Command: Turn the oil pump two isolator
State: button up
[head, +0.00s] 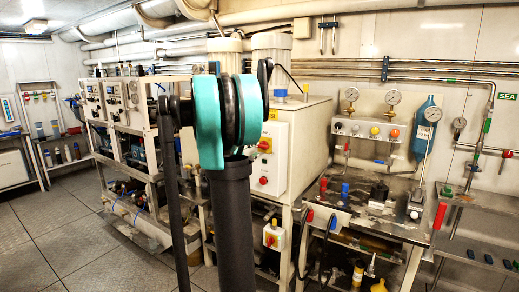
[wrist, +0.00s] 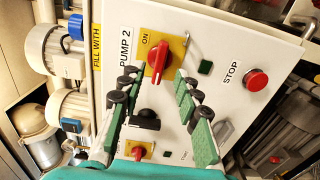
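The pump 2 isolator (wrist: 158,60) is a red rotary handle on a yellow plate, beside the labels "PUMP 2" and "ON" in the wrist view. In the head view a red handle on a yellow plate (head: 265,145), seemingly the same one, shows on the white box front. My gripper (wrist: 158,79) is open and empty in the wrist view. Its fingertips point at the panel, one on each side of the isolator's lower part. I cannot tell whether they touch anything. In the head view my arm hides the gripper.
A red STOP button (wrist: 256,80) sits right of the isolator in the wrist view. A second red handle (wrist: 138,152) is lower, partly behind the gripper. Pump motors (wrist: 55,50) lie left. In the head view a gauge bench (head: 370,128) stands right; floor (head: 60,230) is clear at left.

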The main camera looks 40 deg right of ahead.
aim_at(261, 147)
jog(key=shift+x, duration=2.35)
grip_shut()
